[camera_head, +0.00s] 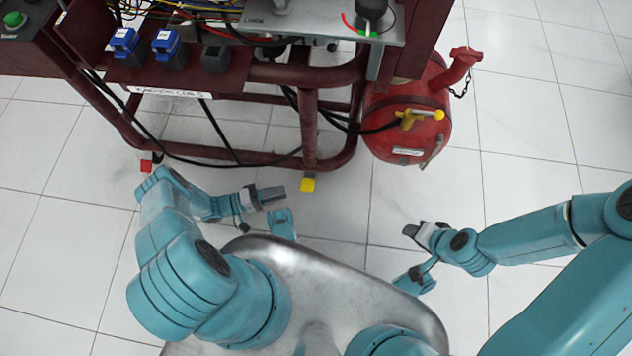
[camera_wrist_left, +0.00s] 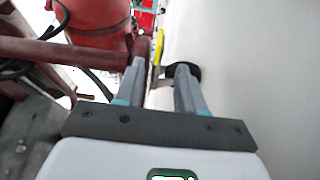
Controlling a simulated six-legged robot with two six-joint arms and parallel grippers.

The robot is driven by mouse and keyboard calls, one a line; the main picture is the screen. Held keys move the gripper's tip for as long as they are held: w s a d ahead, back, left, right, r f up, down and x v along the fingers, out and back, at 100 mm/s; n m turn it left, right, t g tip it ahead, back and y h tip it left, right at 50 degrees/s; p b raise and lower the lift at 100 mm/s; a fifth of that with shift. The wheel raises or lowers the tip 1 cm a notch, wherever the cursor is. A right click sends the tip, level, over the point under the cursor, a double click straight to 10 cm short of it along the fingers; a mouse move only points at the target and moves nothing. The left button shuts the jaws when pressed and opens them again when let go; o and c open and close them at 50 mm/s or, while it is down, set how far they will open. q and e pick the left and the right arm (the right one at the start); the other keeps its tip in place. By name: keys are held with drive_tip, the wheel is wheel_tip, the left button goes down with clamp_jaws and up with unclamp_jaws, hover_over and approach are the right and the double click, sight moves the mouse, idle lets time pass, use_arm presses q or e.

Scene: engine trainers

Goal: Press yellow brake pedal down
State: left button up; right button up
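The yellow brake pedal (camera_head: 308,184) is a small yellow block low at the foot of the maroon frame's post, near the floor. It also shows in the left wrist view as a thin yellow piece (camera_wrist_left: 157,47), lined up with the gap between the fingers. My left gripper (camera_head: 280,192) is just left of the pedal in the head view, close to it. Its two grey fingers (camera_wrist_left: 160,66) are apart with nothing held between them. I cannot tell whether they touch the pedal. My right gripper (camera_head: 411,231) is over the floor to the right, with its fingers too small to read.
The maroon engine trainer frame (camera_head: 235,152) stands ahead, with blue connectors (camera_head: 124,43) and loose cables. A red tank (camera_head: 410,115) with a yellow valve hangs at its right. A small red piece (camera_head: 146,166) is at the lower left. White tiled floor (camera_head: 530,120) is clear at right.

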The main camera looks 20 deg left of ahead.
use_arm(q)
drive_tip(key=x, duration=1.1)
drive_tip(key=shift+w+d, duration=0.2)
drive_tip(key=shift+d, duration=0.1)
drive_tip(key=shift+f, duration=0.1)
clamp_jaws()
